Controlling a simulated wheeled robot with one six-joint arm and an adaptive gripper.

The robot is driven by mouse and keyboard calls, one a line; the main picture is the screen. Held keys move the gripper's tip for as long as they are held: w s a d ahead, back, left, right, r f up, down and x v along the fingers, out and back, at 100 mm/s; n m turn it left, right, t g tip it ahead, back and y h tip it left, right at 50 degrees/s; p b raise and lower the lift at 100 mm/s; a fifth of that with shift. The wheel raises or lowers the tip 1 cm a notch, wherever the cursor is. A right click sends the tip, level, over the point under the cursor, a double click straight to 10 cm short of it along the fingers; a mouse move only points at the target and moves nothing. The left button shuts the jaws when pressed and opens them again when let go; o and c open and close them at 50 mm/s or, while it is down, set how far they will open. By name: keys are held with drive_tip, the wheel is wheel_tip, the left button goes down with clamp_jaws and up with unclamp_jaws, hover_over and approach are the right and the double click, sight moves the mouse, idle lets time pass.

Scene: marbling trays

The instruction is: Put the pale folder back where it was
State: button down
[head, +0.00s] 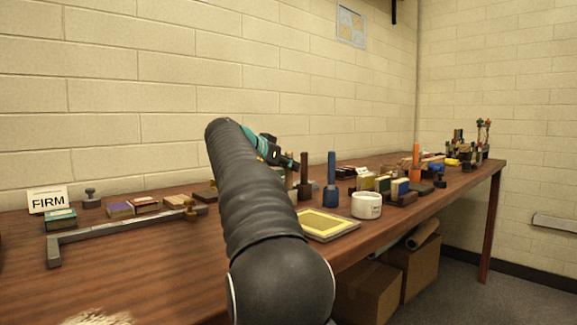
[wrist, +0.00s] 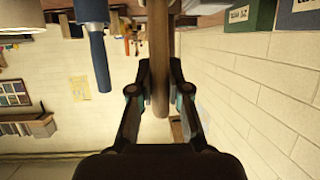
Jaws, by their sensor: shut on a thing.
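My gripper (wrist: 160,22) is shut on a brown rod-like handle (wrist: 160,85) with a rounded end, which lies between the two fingers in the wrist view. The far end of this handle is cut off by the picture edge. In the head view my gripper (head: 292,162) is at mid table, beside a dark brown upright handle (head: 305,172); it looks like the same thing, but I cannot be sure. I cannot make out a separate pale folder in either view.
A blue-handled tool (head: 331,172) stands close to the right, also in the wrist view (wrist: 97,55). A yellow framed tray (head: 326,224) and a white pot (head: 366,205) lie in front. A FIRM card (head: 47,200) and grey bar (head: 125,232) are at left. The front left tabletop is mostly clear.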

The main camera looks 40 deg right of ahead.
drive_tip(key=shift+f+b, duration=0.45)
drive_tip(key=shift+f, duration=0.05)
drive_tip(key=c, duration=1.1)
unclamp_jaws()
drive_tip(key=shift+o, duration=0.2)
